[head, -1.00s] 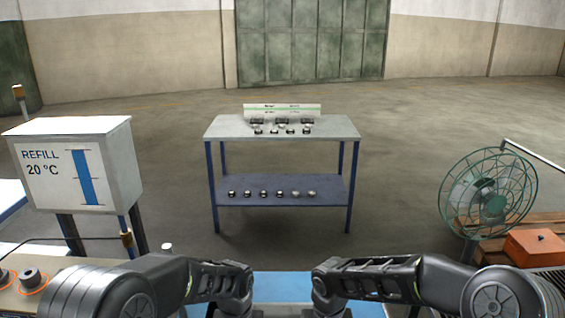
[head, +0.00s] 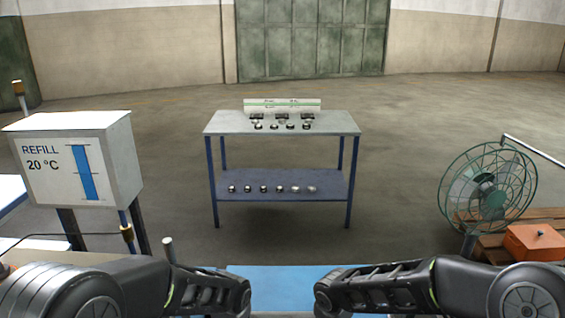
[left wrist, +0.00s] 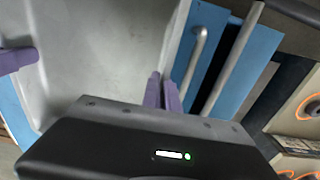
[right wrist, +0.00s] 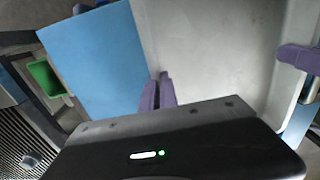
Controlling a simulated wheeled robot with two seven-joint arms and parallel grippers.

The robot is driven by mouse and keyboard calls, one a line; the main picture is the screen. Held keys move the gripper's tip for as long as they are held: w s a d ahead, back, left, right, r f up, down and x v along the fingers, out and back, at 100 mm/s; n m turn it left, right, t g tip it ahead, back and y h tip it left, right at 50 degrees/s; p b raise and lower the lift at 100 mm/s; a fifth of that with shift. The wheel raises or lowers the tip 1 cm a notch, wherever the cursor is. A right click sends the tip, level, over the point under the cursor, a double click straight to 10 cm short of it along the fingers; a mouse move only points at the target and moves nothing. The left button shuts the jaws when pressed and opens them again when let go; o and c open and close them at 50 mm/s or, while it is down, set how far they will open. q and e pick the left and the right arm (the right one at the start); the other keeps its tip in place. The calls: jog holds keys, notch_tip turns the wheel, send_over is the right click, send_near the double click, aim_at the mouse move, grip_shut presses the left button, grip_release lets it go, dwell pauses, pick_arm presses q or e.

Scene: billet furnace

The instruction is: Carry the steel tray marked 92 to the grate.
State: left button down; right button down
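A pale grey steel tray (left wrist: 100,45) fills much of the left wrist view and also shows in the right wrist view (right wrist: 210,50). Its visible inside looks bare; no number shows. My left gripper (left wrist: 162,92) has its purple fingers close together on one edge of it. My right gripper (right wrist: 157,93) is likewise closed on the opposite edge. Each wrist view shows a purple finger of the other gripper at its far side. In the head view only my arms show; tray and fingertips are below the picture. A dark ribbed surface (right wrist: 22,122) may be the grate.
A blue surface (head: 285,280) lies below my arms. A table (head: 282,124) with small round pieces stands ahead on open floor. A REFILL box (head: 75,160) stands left, with an upright rod (head: 168,250) near my left arm. A wire fan (head: 488,190) and orange box (head: 538,242) are right.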

pick_arm(q)
jog(key=shift+w, duration=0.1)
pick_arm(e)
jog(key=shift+w+r, duration=0.1)
